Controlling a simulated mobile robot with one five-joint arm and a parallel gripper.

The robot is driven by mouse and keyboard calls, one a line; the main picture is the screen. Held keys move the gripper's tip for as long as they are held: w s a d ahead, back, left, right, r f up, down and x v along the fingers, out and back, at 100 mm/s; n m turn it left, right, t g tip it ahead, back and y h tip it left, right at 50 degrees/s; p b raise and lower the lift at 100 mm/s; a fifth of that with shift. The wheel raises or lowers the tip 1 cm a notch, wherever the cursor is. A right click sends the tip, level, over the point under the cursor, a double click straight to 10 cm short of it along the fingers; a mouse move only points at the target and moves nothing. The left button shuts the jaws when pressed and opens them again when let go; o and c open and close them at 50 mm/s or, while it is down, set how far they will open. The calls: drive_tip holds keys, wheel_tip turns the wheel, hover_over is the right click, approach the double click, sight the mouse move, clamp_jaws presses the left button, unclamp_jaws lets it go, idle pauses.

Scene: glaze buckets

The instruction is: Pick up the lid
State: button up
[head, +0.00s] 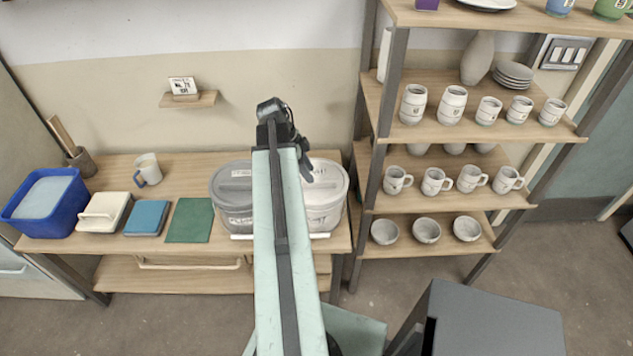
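Two round glaze buckets stand side by side at the right end of the wooden table, partly hidden behind my arm. The left one has a grey lid (232,184) and the right one a whitish lid (328,181); both lids appear seated. A square cream piece with a raised handle (103,212), also lid-like, lies at the table's left, beside the blue tub. My arm reaches forward between the buckets. My gripper (306,172) shows only as dark parts above the right bucket, largely hidden by the arm; I cannot see its opening or any contact.
The blue tub (45,204), a blue block (147,218), a green mat (190,221) and a mug (148,169) occupy the table (180,166). A shelf rack (440,201) with several mugs and bowls stands close on the right. A small wall ledge (188,100) sits behind the table.

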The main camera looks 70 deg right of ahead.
drive_tip(key=b+x, duration=0.4)
drive_tip(key=x, duration=0.1)
drive_tip(key=shift+r, duration=0.1)
clamp_jaws()
drive_tip(key=shift+r, duration=0.1)
